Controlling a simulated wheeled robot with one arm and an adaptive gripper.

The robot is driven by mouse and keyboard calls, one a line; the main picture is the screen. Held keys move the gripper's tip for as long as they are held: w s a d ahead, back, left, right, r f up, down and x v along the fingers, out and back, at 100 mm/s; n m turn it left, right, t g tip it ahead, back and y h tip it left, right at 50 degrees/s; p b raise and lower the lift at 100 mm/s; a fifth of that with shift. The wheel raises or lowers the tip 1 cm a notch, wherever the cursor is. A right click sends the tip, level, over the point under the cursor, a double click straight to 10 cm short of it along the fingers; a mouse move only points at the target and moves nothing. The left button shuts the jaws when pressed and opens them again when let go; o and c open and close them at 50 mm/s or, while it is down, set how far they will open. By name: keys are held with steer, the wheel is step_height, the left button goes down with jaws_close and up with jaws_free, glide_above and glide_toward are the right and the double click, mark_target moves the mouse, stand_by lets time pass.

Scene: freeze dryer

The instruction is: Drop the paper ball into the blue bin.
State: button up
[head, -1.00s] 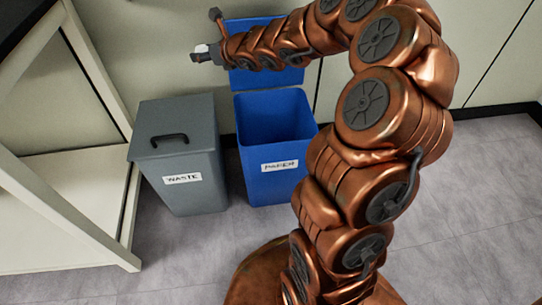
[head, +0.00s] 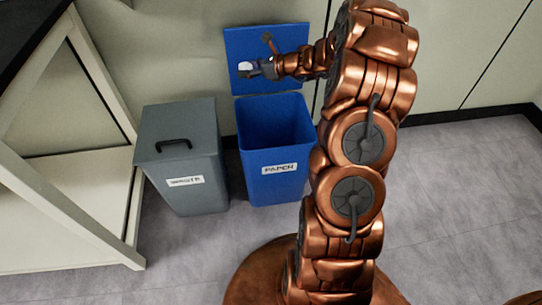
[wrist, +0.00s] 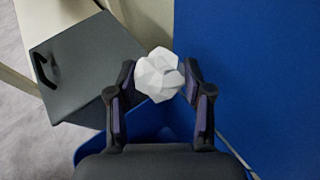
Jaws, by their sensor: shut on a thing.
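The white crumpled paper ball (wrist: 159,76) is between the two fingers of my gripper (wrist: 160,85) in the wrist view, and the fingers are shut on it. In the head view the ball (head: 246,66) is a small pale shape at the tip of my gripper (head: 249,69). The blue bin (head: 277,169), labelled PAPER, stands open with its blue lid (head: 282,42) raised against the wall. My gripper appears in front of the raised lid, above the bin's back left part in the picture. The bin's inside looks empty where visible.
A grey bin (head: 183,160) labelled WASTE, with a closed lid and dark handle, stands just left of the blue bin. A pale table frame (head: 118,150) is farther left. Grey floor (head: 455,200) is open to the right.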

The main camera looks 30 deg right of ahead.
steer(key=s+d+f+n+g+y+b, duration=0.1)
steer(key=s+d+f, duration=0.2)
steer(key=s+f, duration=0.2)
steer(key=s+d+f+n+g+y+b, duration=0.1)
steer(key=s+d+f, duration=0.2)
steer(key=s+f, duration=0.3)
step_height(320, 180, down, 5)
steer(key=shift+n+b, duration=0.3)
steer(key=o, duration=0.8)
steer(key=shift+c, duration=0.2)
steer(key=v, duration=1.2)
steer(key=shift+d+f, duration=0.15)
